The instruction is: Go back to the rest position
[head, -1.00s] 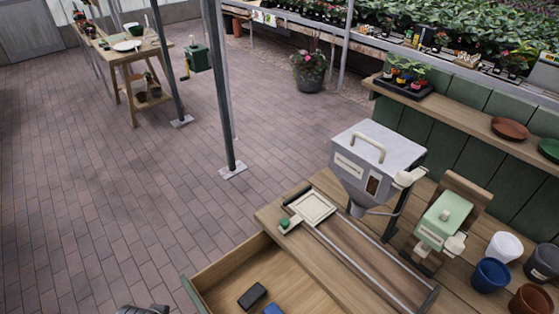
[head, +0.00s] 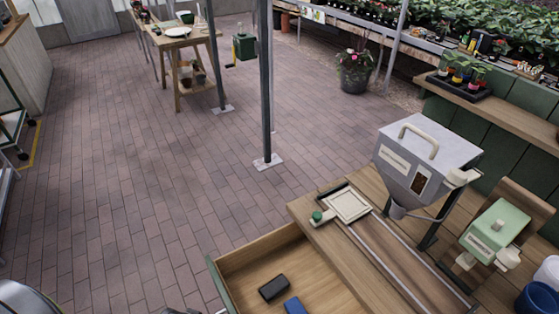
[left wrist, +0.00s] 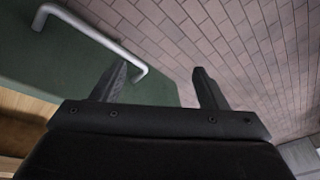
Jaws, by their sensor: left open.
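My left gripper (left wrist: 162,88) is open in the left wrist view, with its two dark fingers apart and nothing held. Beyond its left finger is a green drawer front (left wrist: 60,65) with a grey bar handle (left wrist: 95,32). The handle's near end shows beside that finger; I cannot tell whether they touch. In the head view the wooden drawer (head: 245,262) stands pulled out of the bench, with a black block (head: 274,288) and a blue block (head: 294,305) inside. My right gripper is not in view.
The workbench (head: 350,255) carries a grey hopper machine (head: 425,160) and a green device (head: 497,228). A metal post (head: 266,90) stands on the brick floor (head: 130,180), which is largely clear. A wooden table (head: 180,40) and a flower pot (head: 353,80) are farther back.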

